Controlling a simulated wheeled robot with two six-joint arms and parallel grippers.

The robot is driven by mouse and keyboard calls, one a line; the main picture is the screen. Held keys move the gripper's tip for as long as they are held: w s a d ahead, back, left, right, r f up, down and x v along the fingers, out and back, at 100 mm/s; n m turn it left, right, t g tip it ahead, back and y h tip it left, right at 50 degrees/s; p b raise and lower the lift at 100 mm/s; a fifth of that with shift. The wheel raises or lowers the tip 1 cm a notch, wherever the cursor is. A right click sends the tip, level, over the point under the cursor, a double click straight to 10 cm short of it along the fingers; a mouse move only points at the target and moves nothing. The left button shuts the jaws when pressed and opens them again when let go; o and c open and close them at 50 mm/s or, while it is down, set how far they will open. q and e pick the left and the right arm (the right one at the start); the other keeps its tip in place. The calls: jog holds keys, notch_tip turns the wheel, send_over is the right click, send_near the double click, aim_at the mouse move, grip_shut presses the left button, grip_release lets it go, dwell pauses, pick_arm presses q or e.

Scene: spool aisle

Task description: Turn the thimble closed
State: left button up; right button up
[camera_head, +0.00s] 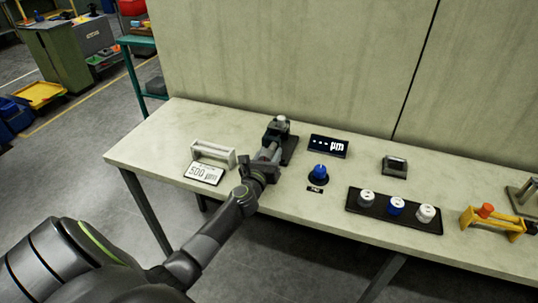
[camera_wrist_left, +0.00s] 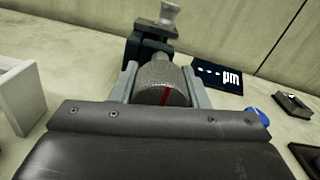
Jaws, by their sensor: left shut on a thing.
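The thimble (camera_wrist_left: 162,84) is a knurled grey cylinder with a red line on it, in the middle of the left wrist view. It belongs to a micrometer (camera_head: 279,138) in a dark stand on the bench. My left gripper (camera_wrist_left: 160,82) is shut on the thimble, one finger on each side. In the head view my left gripper (camera_head: 265,167) reaches the near end of the micrometer and covers most of the thimble. A display (camera_head: 328,146) behind and to the right reads three dots and "µm"; it also shows in the left wrist view (camera_wrist_left: 220,78). My right gripper is not in view.
A card reading "500 µm" (camera_head: 203,173) and a white bracket-shaped block (camera_head: 213,151) stand left. A blue knob (camera_head: 318,173) stands right of my gripper, then a black tray (camera_head: 372,207) with white and blue pieces. A yellow holder (camera_head: 492,222) is farther right.

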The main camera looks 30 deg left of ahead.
pick_arm(q)
jog(key=shift+m, duration=0.4)
jog(key=shift+r+m+p, duration=0.1)
jog(key=shift+m+p, duration=0.65)
jog(key=shift+m, duration=0.35)
jog(key=m+p, duration=0.1)
jog(key=m, duration=0.3)
jog(key=shift+m+p, duration=0.3)
jog(key=shift+p, duration=0.05)
jog(key=m+p, duration=0.1)
jog(key=m, duration=0.3)
jog(key=m+p, duration=0.1)
jog(key=m, duration=0.3)
jog(key=shift+a+p, duration=0.1)
jog(key=shift+p, duration=0.25)
jog(key=m+p, duration=0.2)
jog(key=m, duration=0.4)
jog(key=m+p, duration=0.2)
jog(key=m, duration=0.3)
jog(key=shift+m+p, duration=0.5)
jog(key=shift+m, duration=0.4)
